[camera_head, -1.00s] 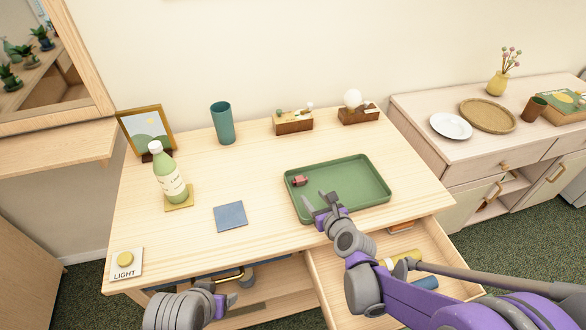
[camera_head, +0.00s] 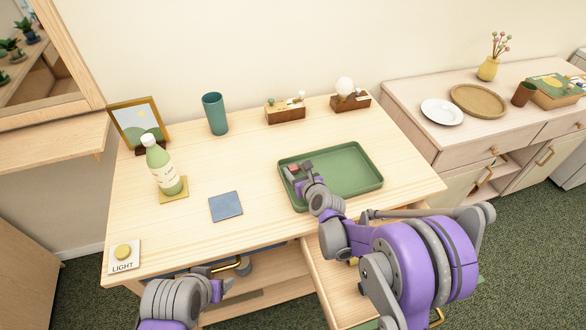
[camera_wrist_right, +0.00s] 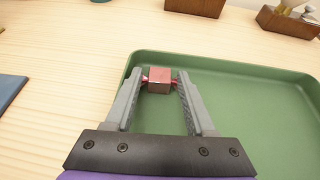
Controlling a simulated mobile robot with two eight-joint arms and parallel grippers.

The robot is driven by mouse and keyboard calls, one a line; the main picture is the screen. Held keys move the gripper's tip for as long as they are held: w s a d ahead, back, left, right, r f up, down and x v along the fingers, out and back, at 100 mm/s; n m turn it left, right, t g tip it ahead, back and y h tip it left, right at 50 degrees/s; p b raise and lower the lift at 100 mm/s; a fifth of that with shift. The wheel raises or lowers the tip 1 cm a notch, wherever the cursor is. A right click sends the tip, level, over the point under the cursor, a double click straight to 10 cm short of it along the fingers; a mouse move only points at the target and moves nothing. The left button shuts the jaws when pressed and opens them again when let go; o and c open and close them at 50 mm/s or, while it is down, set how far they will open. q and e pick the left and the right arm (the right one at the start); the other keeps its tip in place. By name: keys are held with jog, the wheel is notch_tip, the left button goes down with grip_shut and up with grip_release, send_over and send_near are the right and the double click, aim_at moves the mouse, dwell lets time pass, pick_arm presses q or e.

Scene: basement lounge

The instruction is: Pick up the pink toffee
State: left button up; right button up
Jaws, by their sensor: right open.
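The pink toffee (camera_wrist_right: 159,79) lies in the far left corner of the green tray (camera_wrist_right: 240,72). In the right wrist view it sits between the fingertips of my right gripper (camera_wrist_right: 158,84), which is open with a finger on either side of it. In the head view the toffee (camera_head: 293,168) is partly hidden behind my right gripper (camera_head: 299,176), which reaches over the tray's left part (camera_head: 372,187). My left gripper (camera_head: 222,284) is low at the desk's front edge, away from the tray; its fingers are too small to read.
A blue square mat (camera_head: 226,206) and a bottle (camera_head: 164,166) on a coaster stand left of the tray. A teal cup (camera_head: 215,114) and two wooden boxes (camera_head: 286,109) stand behind. A drawer (camera_head: 330,285) is open below my right arm.

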jog(key=shift+c, duration=0.2)
grip_shut()
